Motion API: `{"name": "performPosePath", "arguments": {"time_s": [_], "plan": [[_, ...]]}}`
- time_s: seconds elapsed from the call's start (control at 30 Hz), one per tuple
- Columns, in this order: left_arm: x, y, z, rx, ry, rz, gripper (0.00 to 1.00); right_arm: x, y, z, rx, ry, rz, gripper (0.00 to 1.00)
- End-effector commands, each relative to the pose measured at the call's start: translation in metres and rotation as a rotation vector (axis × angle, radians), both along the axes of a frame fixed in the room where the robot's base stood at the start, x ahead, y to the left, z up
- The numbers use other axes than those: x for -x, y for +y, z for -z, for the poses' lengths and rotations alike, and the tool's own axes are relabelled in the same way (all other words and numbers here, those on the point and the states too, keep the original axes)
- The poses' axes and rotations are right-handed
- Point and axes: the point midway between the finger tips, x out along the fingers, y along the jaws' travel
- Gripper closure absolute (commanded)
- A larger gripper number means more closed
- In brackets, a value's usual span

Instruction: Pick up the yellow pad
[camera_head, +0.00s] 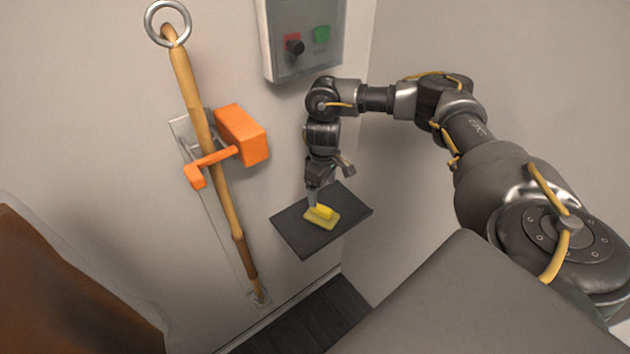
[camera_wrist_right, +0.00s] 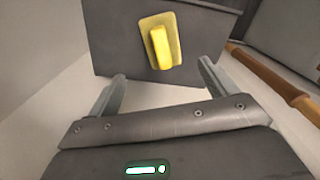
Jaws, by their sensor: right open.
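The yellow pad (camera_head: 322,216) lies on a dark flat shelf (camera_head: 291,231) against the wall; it has a flat base with a raised block on top. In the right wrist view the pad (camera_wrist_right: 160,45) shows beyond the fingertips, roughly midway between them. My right gripper (camera_head: 314,200) points down just above the pad in the head view. In the right wrist view the right gripper (camera_wrist_right: 162,82) has its fingers spread, with nothing between them. My left gripper is not in view.
A wooden pole (camera_head: 207,130) with a metal ring hangs on the wall left of the shelf, beside an orange bracket (camera_head: 240,136). A grey control box (camera_head: 305,55) with red and green buttons is above. A brown form (camera_head: 70,300) stands at lower left.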

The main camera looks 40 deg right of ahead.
Motion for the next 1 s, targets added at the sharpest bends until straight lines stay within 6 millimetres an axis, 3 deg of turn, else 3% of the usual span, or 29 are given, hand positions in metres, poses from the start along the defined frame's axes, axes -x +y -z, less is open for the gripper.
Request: {"name": "performPosePath", "arguments": {"time_s": [0.13, 0.37, 0.73, 1.0], "plan": [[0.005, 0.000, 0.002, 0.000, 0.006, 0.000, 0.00, -0.003, 0.004, 0.007, -0.001, 0.003, -0.005, 0.15], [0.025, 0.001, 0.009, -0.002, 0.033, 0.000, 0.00, -0.003, 0.006, 0.044, -0.003, 0.003, -0.009, 0.15], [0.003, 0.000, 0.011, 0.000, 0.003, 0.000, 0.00, -0.002, 0.004, 0.062, -0.002, 0.001, -0.006, 0.15], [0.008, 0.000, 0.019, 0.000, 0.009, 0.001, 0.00, 0.000, 0.003, 0.101, -0.004, 0.001, -0.006, 0.15]]}}
